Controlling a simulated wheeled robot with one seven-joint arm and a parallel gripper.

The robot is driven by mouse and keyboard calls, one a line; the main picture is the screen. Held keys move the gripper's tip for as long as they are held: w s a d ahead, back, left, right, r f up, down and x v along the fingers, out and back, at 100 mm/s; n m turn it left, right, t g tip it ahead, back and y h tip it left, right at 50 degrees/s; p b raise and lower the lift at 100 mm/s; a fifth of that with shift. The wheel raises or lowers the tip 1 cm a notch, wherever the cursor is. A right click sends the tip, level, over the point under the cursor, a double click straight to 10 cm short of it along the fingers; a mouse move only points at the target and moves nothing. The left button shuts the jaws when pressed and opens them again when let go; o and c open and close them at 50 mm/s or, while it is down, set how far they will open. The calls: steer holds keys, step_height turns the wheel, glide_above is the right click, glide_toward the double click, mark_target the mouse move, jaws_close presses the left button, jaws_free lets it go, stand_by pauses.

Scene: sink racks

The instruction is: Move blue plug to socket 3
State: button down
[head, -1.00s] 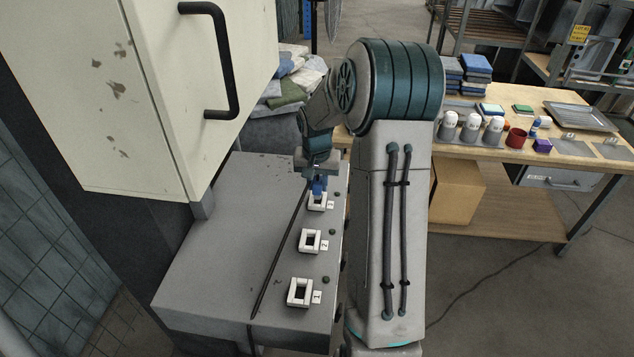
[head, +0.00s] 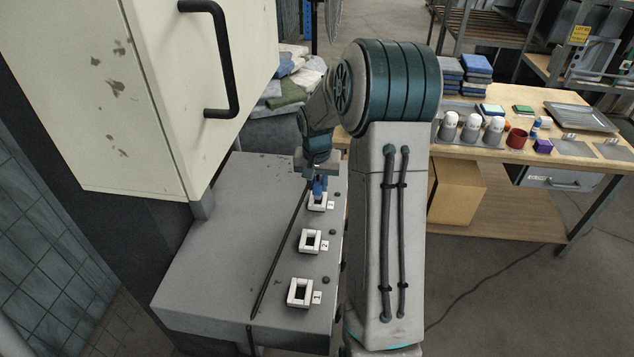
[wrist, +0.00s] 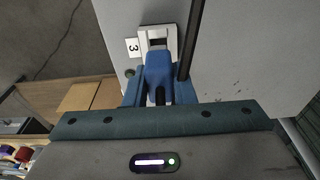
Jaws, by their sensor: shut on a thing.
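My gripper (head: 319,184) is shut on the blue plug (wrist: 158,72) at the far end of the grey counter. In the wrist view the plug sits between the fingers, its front end at the near edge of white socket 3 (wrist: 172,33). Socket 3 also shows in the head view (head: 316,204), just below the plug. I cannot tell whether the plug's tip is inside the opening. Socket 2 (head: 310,241) and socket 1 (head: 299,292) are empty. A black cable (head: 278,255) runs from the gripper area along the counter to its front edge.
A cream cabinet (head: 160,100) with a black handle hangs over the counter's left side. Dark knobs (head: 325,280) stand beside the sockets. A wooden workbench (head: 565,155) with cups and trays is at the right. Bare counter (head: 225,250) lies left of the cable.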

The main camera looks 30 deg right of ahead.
mark_target(317, 184)
steer(key=shift+f+b, duration=1.05)
steer(key=shift+f, duration=0.3)
steer(key=c, duration=1.1)
jaws_free()
steer(key=shift+r, duration=0.15)
steer(key=r, duration=0.4)
steer(key=s+r, duration=0.1)
steer(key=r, duration=0.4)
steer(key=a+r, duration=0.1)
steer(key=r, duration=0.3)
steer(key=shift+s+r, duration=0.2)
steer(key=shift+r, duration=0.05)
